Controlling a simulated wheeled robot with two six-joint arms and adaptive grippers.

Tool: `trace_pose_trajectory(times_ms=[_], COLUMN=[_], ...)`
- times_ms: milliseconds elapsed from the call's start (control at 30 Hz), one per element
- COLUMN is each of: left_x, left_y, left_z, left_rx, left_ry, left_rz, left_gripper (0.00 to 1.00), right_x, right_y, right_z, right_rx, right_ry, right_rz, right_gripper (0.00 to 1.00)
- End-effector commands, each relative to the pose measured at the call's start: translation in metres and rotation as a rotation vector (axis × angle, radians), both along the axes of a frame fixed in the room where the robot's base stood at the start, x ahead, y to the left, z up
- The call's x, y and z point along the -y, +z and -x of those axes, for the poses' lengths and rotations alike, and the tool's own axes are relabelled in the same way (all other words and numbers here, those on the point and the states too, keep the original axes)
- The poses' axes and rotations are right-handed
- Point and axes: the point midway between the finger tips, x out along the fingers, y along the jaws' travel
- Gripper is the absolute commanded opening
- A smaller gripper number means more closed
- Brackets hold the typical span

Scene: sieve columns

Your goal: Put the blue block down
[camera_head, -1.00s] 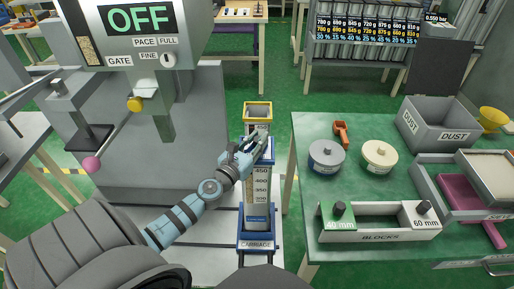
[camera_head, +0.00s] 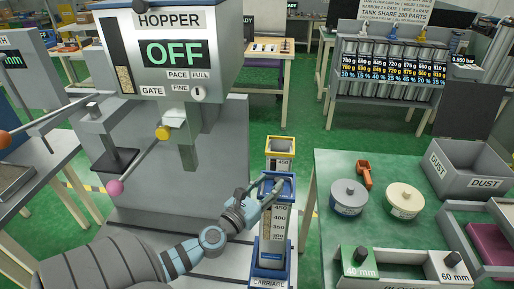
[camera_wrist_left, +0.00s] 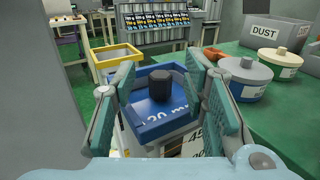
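The blue block (camera_wrist_left: 165,112), marked 20 mm with a dark knob (camera_wrist_left: 161,84) on top, sits at the top of the blue-rimmed measuring column in the left wrist view. My left gripper (camera_wrist_left: 163,95) is open, with one teal finger on each side of the block and knob. Gaps show between the fingers and the knob. In the head view my left gripper (camera_head: 277,187) is at the top of the column (camera_head: 279,222), and the block is too small to make out there. My right gripper is not in view.
A yellow-rimmed column (camera_head: 281,144) stands just behind. The green bench (camera_head: 330,225) to the right holds two lidded pots, an orange tool, the dust box (camera_head: 468,168) and a block rack with a green 40 mm block (camera_head: 360,262). The hopper (camera_head: 170,50) stands left.

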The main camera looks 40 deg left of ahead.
Motion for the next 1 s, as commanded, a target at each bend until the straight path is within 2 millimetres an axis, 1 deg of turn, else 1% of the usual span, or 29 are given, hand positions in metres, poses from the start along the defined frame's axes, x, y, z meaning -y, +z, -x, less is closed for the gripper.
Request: trace_pose_trajectory(times_ms=[33,100,200,300,400,567,633,667,733,767,800,867,900,967,1000], left_x=[0.002,0.004,0.007,0.008,0.009,0.009,0.007,0.005,-0.004,-0.009,-0.013,-0.013,-0.009,0.005,0.018], left_y=[-0.004,-0.003,-0.003,-0.002,-0.001,0.0,-0.005,-0.012,-0.046,-0.071,-0.112,-0.184,-0.236,-0.31,-0.352], left_z=[0.012,0.027,0.046,0.061,0.069,0.07,0.07,0.07,0.072,0.075,0.082,0.102,0.124,0.167,0.201], left_rx=[-0.003,-0.003,-0.002,-0.002,-0.001,0.0,-0.01,-0.023,-0.106,-0.169,-0.274,-0.458,-0.579,-0.712,-0.755], left_ry=[-0.002,-0.003,-0.002,-0.001,0.0,0.0,0.003,0.006,0.006,-0.006,-0.046,-0.178,-0.323,-0.619,-0.855], left_rz=[-0.004,-0.001,-0.003,-0.002,-0.001,0.0,-0.036,-0.088,-0.345,-0.514,-0.764,-1.164,-1.423,-1.768,-1.957], left_gripper=[0.4,0.4,0.4,0.4,0.4,0.4,0.4,0.4,0.4,0.4,0.4,0.4,0.4,0.4,0.4], right_x=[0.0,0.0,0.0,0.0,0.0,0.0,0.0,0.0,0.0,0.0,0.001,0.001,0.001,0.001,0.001], right_y=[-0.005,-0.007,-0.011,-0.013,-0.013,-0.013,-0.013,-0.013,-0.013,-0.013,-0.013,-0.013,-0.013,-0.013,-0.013], right_z=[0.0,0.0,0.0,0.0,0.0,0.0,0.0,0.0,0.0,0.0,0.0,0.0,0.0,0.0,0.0], right_rx=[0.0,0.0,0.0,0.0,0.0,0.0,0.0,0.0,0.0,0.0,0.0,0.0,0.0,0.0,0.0], right_ry=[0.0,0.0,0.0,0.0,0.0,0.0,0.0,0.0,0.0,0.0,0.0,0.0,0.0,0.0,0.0], right_rz=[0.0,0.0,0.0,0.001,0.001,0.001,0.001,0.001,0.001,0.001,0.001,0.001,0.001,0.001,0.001], right_gripper=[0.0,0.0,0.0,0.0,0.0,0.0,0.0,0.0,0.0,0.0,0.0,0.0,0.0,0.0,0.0])
